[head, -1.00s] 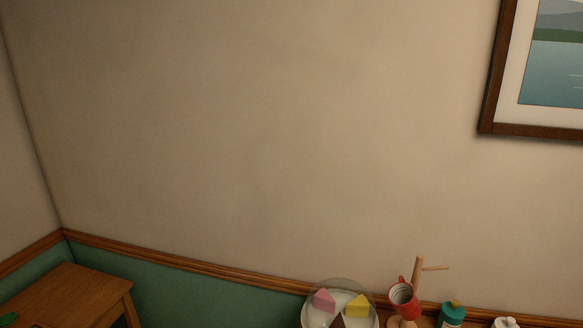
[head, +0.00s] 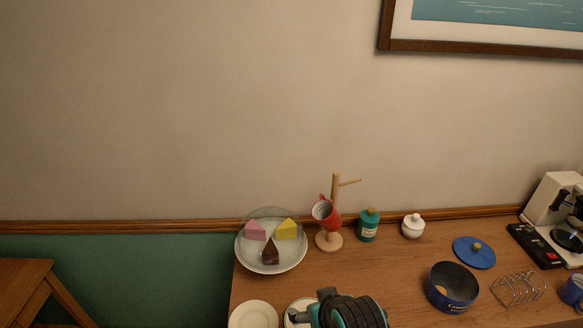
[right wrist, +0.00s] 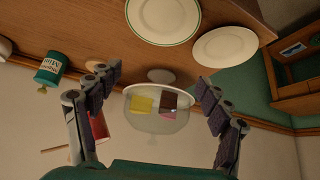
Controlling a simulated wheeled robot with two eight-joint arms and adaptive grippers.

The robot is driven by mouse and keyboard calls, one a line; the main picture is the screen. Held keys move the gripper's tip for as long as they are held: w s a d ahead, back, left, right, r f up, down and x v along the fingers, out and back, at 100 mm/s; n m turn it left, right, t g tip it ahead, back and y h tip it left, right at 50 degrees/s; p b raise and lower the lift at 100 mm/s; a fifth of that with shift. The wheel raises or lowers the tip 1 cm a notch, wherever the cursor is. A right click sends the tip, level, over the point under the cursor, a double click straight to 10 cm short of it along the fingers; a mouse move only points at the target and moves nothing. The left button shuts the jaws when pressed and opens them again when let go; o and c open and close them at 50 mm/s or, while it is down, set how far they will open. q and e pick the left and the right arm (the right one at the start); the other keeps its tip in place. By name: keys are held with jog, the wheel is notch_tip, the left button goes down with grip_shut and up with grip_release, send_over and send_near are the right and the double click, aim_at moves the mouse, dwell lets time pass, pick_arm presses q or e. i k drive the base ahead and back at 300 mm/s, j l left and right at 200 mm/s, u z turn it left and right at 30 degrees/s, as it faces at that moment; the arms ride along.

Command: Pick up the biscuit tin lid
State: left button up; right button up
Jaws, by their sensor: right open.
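My right gripper (right wrist: 157,80) is open and empty in the right wrist view, facing the domed cake stand. Part of my teal and black arm shows at the bottom of the head view, well to the left of the lid. The lid is out of the right wrist view. My left gripper is not in view.
Near the lid are a white sugar pot (head: 413,227), a wire toast rack (head: 519,289) and a coffee machine (head: 553,212). Further left stand a teal canister (head: 368,226), a mug tree with a red mug (head: 326,213), a domed cake stand (head: 270,264) and plates (head: 253,315).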

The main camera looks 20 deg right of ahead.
aim_at(472, 251)
jog(key=j+z, duration=0.1)
jog(key=z, duration=0.4)
jog(key=k+z, duration=0.15)
jog(key=z, duration=0.85)
jog(key=k+z, duration=0.15)
jog(key=z, duration=0.35)
jog(key=i+l+u, duration=0.1)
jog(key=u, duration=0.35)
jog(key=i+l+u, duration=0.1)
jog(key=u, duration=0.3)
jog(key=l+u, duration=0.2)
jog(key=u, duration=0.25)
jog(key=l+u, duration=0.15)
jog(key=u, duration=0.25)
jog(key=k+l+u, duration=0.1)
jog(key=l+u, duration=0.3)
jog(key=l, duration=1.3)
